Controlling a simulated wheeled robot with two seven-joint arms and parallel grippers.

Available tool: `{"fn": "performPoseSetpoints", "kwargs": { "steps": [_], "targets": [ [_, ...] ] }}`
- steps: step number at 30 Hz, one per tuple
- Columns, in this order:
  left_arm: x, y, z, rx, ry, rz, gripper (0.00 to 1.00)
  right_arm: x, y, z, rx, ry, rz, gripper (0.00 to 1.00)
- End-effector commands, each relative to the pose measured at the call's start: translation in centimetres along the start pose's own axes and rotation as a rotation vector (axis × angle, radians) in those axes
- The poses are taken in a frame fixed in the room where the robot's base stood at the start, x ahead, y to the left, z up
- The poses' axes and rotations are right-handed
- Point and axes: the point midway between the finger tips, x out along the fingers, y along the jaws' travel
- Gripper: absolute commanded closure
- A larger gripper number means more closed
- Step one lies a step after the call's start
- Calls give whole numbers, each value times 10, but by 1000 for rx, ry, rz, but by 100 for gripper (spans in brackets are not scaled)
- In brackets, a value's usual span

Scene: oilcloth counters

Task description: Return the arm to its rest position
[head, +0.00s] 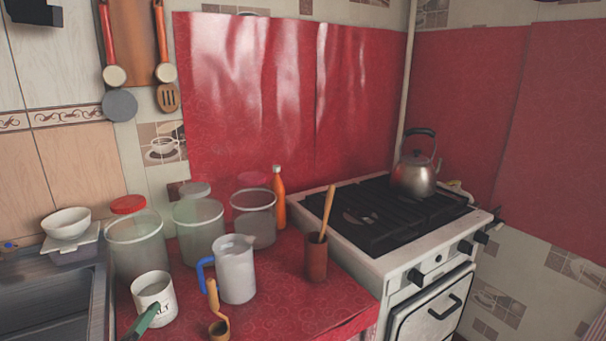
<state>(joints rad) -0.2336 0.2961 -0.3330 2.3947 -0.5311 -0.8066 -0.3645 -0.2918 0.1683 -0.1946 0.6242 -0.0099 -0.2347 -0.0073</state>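Neither of my grippers shows in the head view, and no part of my arms can be made out. The red oilcloth counter (275,312) lies in front of me. On it stand a pitcher with a blue handle (236,270), a white mug-like salt container (154,297), several large clear jars (199,232), an orange bottle (279,200) and a brown cup with a wooden utensil (316,258). A wooden-handled ladle (217,312) is at the front, and a green handle (143,321) is by the salt container.
A white stove (400,263) stands at the right with a metal kettle (415,175) on it. A metal sink (50,292) is at the left, with a white bowl (67,223) behind it. Utensils hang on the wall. The counter's front right is clear.

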Motion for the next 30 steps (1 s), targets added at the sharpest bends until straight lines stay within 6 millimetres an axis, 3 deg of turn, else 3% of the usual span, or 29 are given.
{"fn": "performPoseSetpoints", "kwargs": {
  "steps": [1,3,6,12,16,23,30],
  "targets": [
    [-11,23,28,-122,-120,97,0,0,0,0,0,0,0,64],
    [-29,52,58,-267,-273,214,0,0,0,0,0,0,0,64],
    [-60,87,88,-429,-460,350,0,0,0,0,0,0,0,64],
    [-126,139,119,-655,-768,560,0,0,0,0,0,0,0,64],
    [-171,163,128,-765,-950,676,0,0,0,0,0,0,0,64],
    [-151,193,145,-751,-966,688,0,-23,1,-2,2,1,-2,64],
    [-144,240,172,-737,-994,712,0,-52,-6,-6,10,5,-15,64]
  ]
}}
